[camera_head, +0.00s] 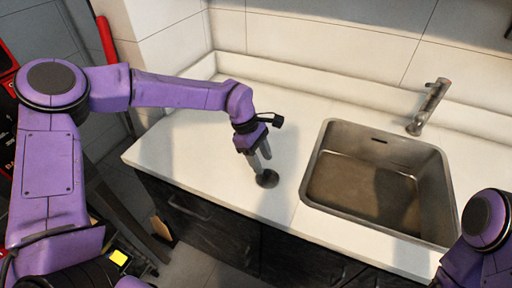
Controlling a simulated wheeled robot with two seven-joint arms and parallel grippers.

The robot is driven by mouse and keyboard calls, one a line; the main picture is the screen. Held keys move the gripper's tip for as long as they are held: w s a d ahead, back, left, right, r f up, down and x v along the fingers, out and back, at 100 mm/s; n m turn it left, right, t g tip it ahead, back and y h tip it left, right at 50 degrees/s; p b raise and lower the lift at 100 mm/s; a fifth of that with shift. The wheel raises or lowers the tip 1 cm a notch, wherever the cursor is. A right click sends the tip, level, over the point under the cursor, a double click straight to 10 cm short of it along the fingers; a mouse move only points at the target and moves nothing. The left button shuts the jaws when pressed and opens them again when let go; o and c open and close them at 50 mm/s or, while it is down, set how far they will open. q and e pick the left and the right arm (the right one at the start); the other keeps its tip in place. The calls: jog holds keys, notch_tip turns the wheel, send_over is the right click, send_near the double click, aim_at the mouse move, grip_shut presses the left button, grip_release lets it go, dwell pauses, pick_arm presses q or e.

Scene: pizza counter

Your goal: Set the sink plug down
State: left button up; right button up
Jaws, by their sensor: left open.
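The sink plug (267,180) is a small dark round disc lying on the white countertop, left of the sink (312,196). My left gripper (261,163) points down just above the plug, its fingertips at or very near the plug's upper side. The left gripper is open. I cannot tell whether a fingertip still touches the plug. Of my right arm only a purple part shows at the lower right corner; its gripper is out of view.
The metal sink basin is set into the counter (190,140), with a faucet (430,105) behind it. A raised white ledge and tiled wall bound the back. Dark cabinets (215,225) are below the front edge. The counter around the plug is clear.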

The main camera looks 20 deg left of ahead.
pick_arm(q)
jog(key=b+v, duration=0.1)
jog(key=v, duration=0.7)
